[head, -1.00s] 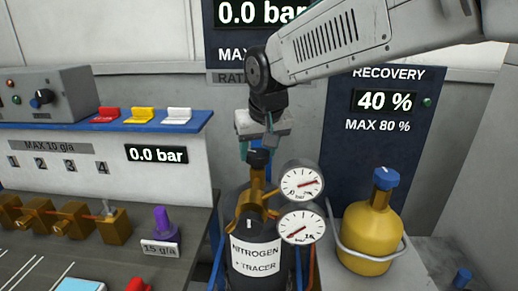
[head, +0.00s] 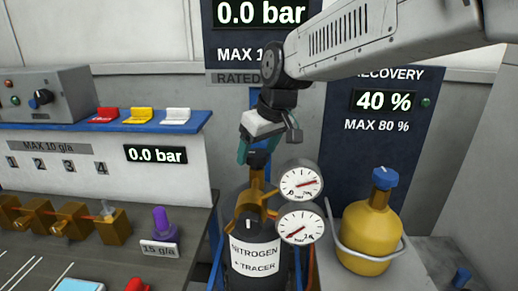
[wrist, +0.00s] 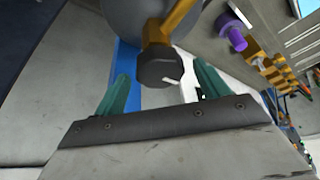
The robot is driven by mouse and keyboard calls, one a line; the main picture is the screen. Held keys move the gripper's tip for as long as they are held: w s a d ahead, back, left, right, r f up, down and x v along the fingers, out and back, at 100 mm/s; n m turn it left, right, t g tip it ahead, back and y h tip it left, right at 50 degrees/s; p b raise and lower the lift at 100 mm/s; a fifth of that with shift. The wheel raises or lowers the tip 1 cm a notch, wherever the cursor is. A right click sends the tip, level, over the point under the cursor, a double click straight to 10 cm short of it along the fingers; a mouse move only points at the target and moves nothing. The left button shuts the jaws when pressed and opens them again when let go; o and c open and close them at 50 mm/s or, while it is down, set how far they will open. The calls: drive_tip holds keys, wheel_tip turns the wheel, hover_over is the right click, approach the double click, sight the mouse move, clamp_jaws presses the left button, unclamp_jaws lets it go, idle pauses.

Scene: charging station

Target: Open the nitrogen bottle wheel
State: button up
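The nitrogen bottle (head: 255,260) stands upright at the lower middle of the head view, labelled NITROGEN + TRACER. Its wheel is a dark knob (head: 258,160) on top of the brass valve stem. In the wrist view the wheel (wrist: 158,70) shows a white mark on its face. My gripper (head: 254,150) is above the wheel, tilted, with teal fingers. In the wrist view the fingers are apart with the wheel between them, and a gap shows on each side. I cannot tell how deep the wheel sits between the fingers.
Two round gauges (head: 301,184) sit close to the right of the valve. A yellow recovery cylinder (head: 370,232) with a blue knob stands further right. A blue shelf (head: 60,126) with coloured switches and a workbench (head: 190,262) lie to the left.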

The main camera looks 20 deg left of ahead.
drive_tip(key=v, duration=0.8)
idle(0.4)
drive_tip(key=s+d+f+m+h, duration=0.1)
drive_tip(key=s+d+f+m, duration=0.2)
drive_tip(key=s+d, duration=0.5)
drive_tip(key=s+d+f+m+h, duration=0.1)
drive_tip(key=s+d+f+m, duration=0.3)
drive_tip(key=d, duration=1.6)
drive_tip(key=s+d+f+m+g+h, duration=0.1)
drive_tip(key=s+d+f+m, duration=0.3)
drive_tip(key=s+d, duration=0.8)
drive_tip(key=shift+d+m+h, duration=0.4)
drive_tip(key=shift+d+h, duration=0.1)
drive_tip(key=shift+d, duration=0.55)
